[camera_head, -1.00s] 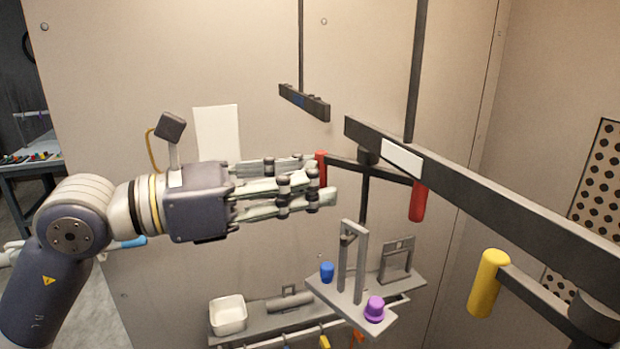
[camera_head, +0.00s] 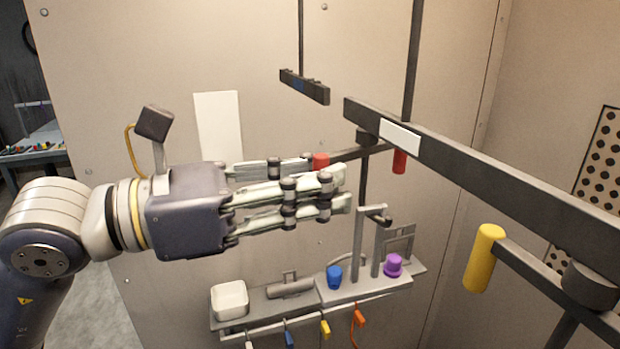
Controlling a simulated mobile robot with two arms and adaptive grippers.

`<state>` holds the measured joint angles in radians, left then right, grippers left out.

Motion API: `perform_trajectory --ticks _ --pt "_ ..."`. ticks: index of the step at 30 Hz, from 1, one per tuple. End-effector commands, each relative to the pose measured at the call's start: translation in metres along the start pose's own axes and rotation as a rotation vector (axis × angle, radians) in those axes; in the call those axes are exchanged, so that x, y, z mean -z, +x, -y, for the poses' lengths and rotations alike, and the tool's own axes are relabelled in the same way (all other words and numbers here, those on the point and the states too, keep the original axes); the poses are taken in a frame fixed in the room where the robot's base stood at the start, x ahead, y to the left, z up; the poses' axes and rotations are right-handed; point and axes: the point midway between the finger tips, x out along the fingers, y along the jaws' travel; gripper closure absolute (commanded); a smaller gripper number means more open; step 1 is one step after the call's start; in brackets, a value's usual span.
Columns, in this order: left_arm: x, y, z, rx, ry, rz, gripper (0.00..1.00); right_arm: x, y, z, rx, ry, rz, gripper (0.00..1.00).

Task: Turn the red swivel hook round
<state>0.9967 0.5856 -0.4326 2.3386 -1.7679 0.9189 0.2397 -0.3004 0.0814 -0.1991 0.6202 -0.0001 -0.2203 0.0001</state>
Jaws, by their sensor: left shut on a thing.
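The red swivel hook hangs under the dark overhead rail (camera_head: 480,180). It has a dark crossbar (camera_head: 358,154) with a red handle (camera_head: 321,160) at its left end and another red handle (camera_head: 400,161) at its right end, partly behind the rail. My left gripper (camera_head: 329,177) is shut on the left red handle; the fingers hide most of that handle. A dark rod runs down from the hook to a grey carrier (camera_head: 360,287) with upright posts, a blue cap (camera_head: 334,277) and a purple cap (camera_head: 393,265). My right gripper is not in view.
A shelf (camera_head: 270,304) with a white bin (camera_head: 229,300) and coloured hanging clips is on the wall below. A short dark bar (camera_head: 304,87) hangs above. A perforated panel (camera_head: 598,180) is at the right.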

Motion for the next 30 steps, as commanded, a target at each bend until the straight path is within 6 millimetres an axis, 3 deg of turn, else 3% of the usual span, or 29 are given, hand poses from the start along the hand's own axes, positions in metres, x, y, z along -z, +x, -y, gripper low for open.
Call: perform_trajectory --ticks 6,22,30 --pt "0.0 0.006 0.016 0.005 0.002 -0.001 0.84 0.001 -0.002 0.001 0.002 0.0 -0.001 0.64" --pt "0.0 0.023 0.034 0.005 0.001 0.0 0.75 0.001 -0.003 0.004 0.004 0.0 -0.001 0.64" --pt "0.0 0.038 0.043 0.006 0.001 0.001 0.83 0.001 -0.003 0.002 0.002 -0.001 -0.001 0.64"
